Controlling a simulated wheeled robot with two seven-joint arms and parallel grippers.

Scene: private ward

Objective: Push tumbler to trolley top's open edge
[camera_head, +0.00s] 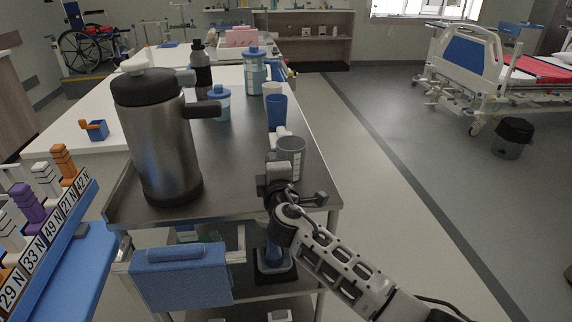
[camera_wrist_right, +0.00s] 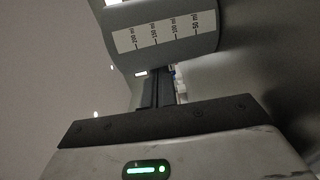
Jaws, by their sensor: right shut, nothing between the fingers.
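A grey tumbler (camera_head: 291,150) with a millilitre scale stands upright on the steel trolley top (camera_head: 235,160), near its right edge. In the right wrist view the grey tumbler (camera_wrist_right: 165,27) fills the top, with its scale label toward the camera. My right gripper (camera_head: 280,148) is shut and empty, close beside the grey tumbler on its left. In the wrist view its dark fingers (camera_wrist_right: 157,88) are together just below the tumbler; I cannot tell whether they touch it. A blue tumbler (camera_head: 277,112) stands farther back. My left gripper is not in view.
A large steel jug (camera_head: 155,135) stands at the front left of the trolley top. A white cup (camera_head: 271,90), blue-lidded jar (camera_head: 219,104) and dark bottle (camera_head: 201,72) stand farther back. The floor right of the trolley is clear up to a bin (camera_head: 513,138) and bed.

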